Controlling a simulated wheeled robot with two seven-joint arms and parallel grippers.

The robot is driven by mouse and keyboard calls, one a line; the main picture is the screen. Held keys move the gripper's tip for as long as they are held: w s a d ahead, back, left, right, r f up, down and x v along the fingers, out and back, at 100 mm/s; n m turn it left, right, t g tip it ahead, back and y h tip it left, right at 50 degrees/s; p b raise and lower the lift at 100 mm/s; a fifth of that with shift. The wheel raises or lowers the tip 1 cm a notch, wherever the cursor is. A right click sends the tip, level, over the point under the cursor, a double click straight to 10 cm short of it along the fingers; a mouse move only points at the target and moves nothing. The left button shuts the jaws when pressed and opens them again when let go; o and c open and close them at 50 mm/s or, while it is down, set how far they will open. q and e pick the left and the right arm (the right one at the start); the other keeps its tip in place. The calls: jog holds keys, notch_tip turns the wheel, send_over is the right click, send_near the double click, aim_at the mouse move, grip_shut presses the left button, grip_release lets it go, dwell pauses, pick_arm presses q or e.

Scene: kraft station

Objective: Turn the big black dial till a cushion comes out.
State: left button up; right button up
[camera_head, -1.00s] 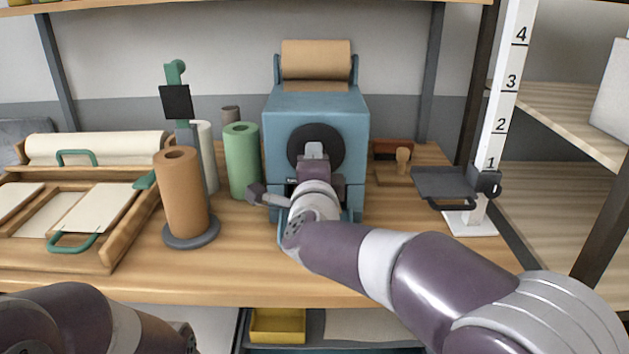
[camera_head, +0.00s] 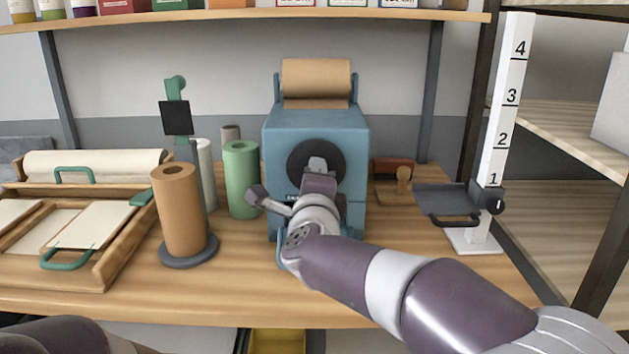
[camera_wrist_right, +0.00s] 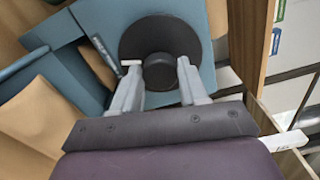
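The big black dial (camera_head: 298,163) is a round disc on the front of a blue box-shaped machine (camera_head: 316,122). It also shows in the right wrist view (camera_wrist_right: 135,45), with a raised dark hub (camera_wrist_right: 160,72) at its centre. My right gripper (camera_wrist_right: 157,68) is in front of the dial with its fingers apart, one on each side of the hub. Small gaps seem to show between fingers and hub; contact is unclear. In the head view the right gripper (camera_head: 318,166) covers the dial's lower middle. No cushion is seen. My left gripper is out of view.
A brown paper roll (camera_head: 316,78) sits on the machine. Left are a green roll (camera_head: 241,178), a brown roll on a stand (camera_head: 180,210) and a wooden tray (camera_head: 105,275). Right is a grey platform (camera_head: 447,198) by a numbered post (camera_head: 505,100).

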jog(key=o, duration=0.4)
jog(key=shift+o, duration=0.2)
jog(key=s, duration=1.2)
jog(key=shift+s, duration=0.3)
